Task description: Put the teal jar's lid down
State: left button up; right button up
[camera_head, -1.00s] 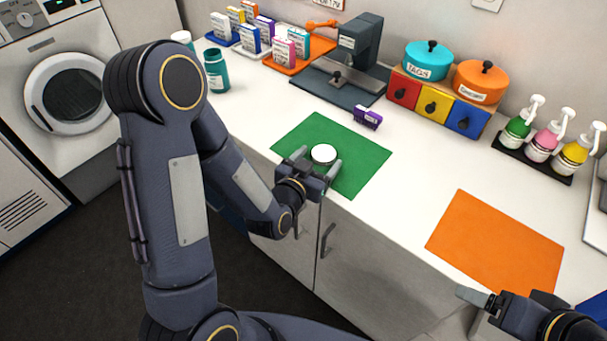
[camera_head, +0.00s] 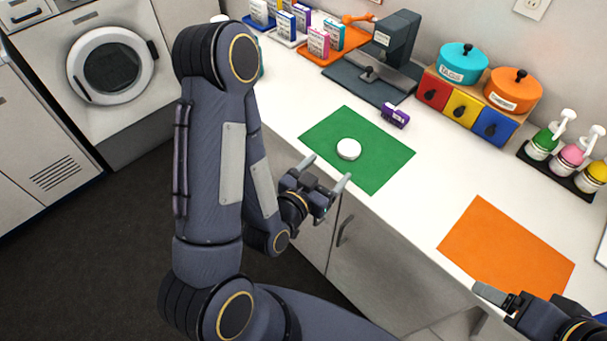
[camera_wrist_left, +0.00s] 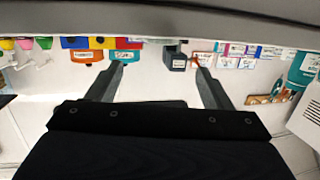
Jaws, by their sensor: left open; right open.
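The round white lid (camera_head: 349,149) lies flat on the green mat (camera_head: 378,172). My left gripper (camera_head: 326,171) is open and empty, just off the mat's front edge, with its fingers apart from the lid. The left wrist view shows its two fingers (camera_wrist_left: 160,80) spread with nothing between them. The teal jar (camera_wrist_left: 303,68) shows at the right of that view; in the head view only a sliver (camera_head: 261,70) shows behind my left arm. My right gripper (camera_head: 494,297) is at the bottom right near the orange mat, empty and partly cut off.
A purple object (camera_head: 395,115) lies behind the green mat. The orange mat (camera_head: 506,248) is bare. Drawers (camera_head: 462,106) with two pots, pump bottles (camera_head: 567,160) and a dark grey stand (camera_head: 383,58) line the back. White counter between the mats is free.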

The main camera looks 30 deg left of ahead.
pick_arm(q)
jog(key=shift+w+a+r+g, duration=0.25)
jog(key=shift+w+a+g, duration=0.05)
jog(key=shift+w, duration=0.05)
jog(key=s+a+r+n+g, duration=0.1)
jog(key=s+r+g, duration=0.2)
jog(key=s, duration=0.3)
jog(key=s+a+r+n+g, duration=0.1)
jog(key=s+r+g, duration=0.2)
jog(key=s, duration=0.3)
jog(key=s+a+r+n+g+h, duration=0.1)
jog(key=s+r+g, duration=0.2)
jog(key=s, duration=0.3)
jog(key=shift+s+a+r+n+g, duration=0.15)
jog(key=shift+a+r+n+g, duration=0.15)
jog(key=shift+a+n, duration=0.1)
